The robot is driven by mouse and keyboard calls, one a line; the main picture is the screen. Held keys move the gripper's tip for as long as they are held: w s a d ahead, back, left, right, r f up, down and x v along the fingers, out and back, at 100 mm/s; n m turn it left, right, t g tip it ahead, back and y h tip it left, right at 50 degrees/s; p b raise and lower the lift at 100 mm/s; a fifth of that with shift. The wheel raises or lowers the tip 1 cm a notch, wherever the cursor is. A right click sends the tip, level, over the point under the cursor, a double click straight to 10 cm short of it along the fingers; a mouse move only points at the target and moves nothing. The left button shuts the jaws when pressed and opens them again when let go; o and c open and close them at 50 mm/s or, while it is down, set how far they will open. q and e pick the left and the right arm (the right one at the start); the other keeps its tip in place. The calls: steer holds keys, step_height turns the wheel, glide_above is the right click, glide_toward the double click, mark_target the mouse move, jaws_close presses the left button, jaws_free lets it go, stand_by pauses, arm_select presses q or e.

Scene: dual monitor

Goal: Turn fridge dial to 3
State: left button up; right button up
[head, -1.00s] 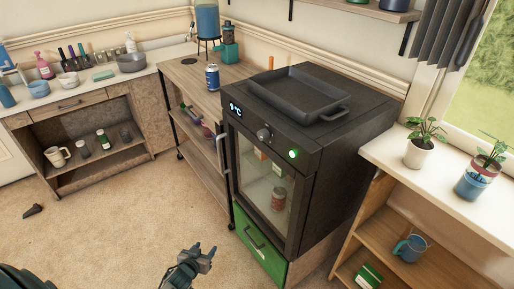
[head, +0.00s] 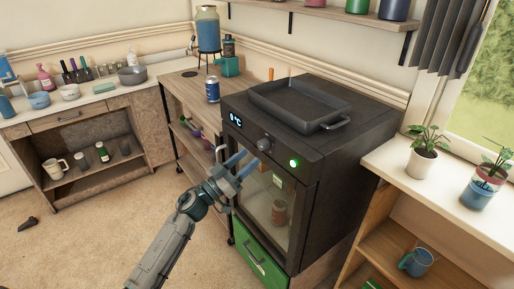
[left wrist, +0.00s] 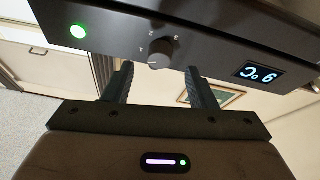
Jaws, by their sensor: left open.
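The black fridge (head: 300,150) stands with a glass door, and its grey round dial (head: 264,144) sits on the front panel between the lit display (head: 236,120) and a green light (head: 294,163). My left gripper (head: 243,162) is open and empty, in front of the panel just below and left of the dial. In the left wrist view the panel appears upside down. The dial (left wrist: 159,53) shows between and beyond the open fingertips (left wrist: 160,70), apart from them, with small marks around it. Its pointer is too small to read. The display (left wrist: 257,74) appears to read 9 °C. My right gripper is not in view.
A black tray (head: 299,104) rests on the fridge top. A blue can (head: 212,89) stands on the wooden cart to the left. A green drawer (head: 259,255) is below the fridge door. A plant shelf (head: 400,190) is at the right. The floor at left is mostly clear.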

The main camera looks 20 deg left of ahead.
mark_target(260, 148)
arm_select(q)
steer(key=shift+p+x, duration=0.3)
steer(key=shift+x, duration=2.05)
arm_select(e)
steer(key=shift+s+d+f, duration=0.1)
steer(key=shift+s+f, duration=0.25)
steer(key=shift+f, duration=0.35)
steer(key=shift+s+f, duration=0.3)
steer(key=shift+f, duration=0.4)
arm_select(q)
steer(key=c, duration=1)
